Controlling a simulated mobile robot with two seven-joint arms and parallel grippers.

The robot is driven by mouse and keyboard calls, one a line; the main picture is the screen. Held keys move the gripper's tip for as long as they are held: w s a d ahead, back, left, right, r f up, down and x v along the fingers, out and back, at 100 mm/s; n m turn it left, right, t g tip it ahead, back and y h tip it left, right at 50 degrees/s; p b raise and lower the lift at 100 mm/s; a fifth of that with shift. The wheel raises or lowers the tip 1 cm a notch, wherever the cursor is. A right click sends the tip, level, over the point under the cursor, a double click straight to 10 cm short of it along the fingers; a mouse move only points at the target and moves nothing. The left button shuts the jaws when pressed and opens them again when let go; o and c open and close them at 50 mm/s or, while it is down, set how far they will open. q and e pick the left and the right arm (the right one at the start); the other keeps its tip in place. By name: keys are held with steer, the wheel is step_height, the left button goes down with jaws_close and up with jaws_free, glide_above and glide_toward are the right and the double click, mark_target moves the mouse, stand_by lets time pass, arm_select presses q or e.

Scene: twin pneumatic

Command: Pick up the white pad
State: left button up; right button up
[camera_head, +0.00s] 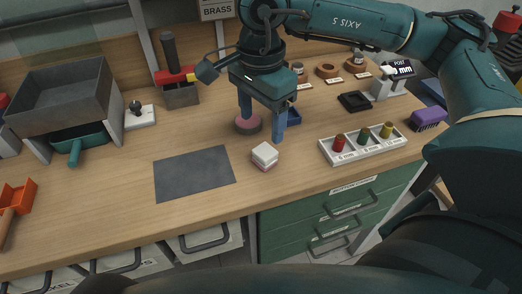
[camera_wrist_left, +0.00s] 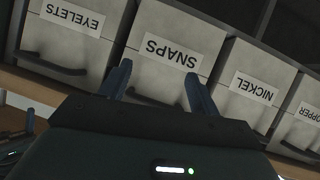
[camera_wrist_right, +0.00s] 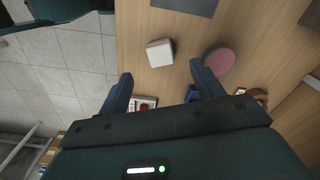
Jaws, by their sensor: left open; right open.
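The white pad (camera_head: 265,153) is a small white block with a pinkish lower layer, lying on the wooden bench right of a dark grey mat. My right gripper (camera_head: 262,128) is open and empty, pointing down above the bench, just behind the pad. In the right wrist view the pad (camera_wrist_right: 160,52) shows whole, beyond the fingertips (camera_wrist_right: 161,71) and apart from them. My left gripper (camera_wrist_left: 157,69) is open and empty, facing labelled bins in the left wrist view; it does not show in the head view.
A round pink pad (camera_head: 247,124) stands behind the right gripper's finger. The dark mat (camera_head: 194,173) is bare. A white tray (camera_head: 364,148) with red, green and yellow pieces stands to the right, near a purple brush (camera_head: 428,118). A grey bin (camera_head: 62,95) stands at left.

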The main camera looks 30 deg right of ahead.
mark_target(263, 151)
step_height(263, 151, down, 4)
steer(key=shift+f, duration=0.2)
steer(key=f, duration=0.5)
steer(key=shift+d, duration=0.2)
steer(key=c, duration=1.1)
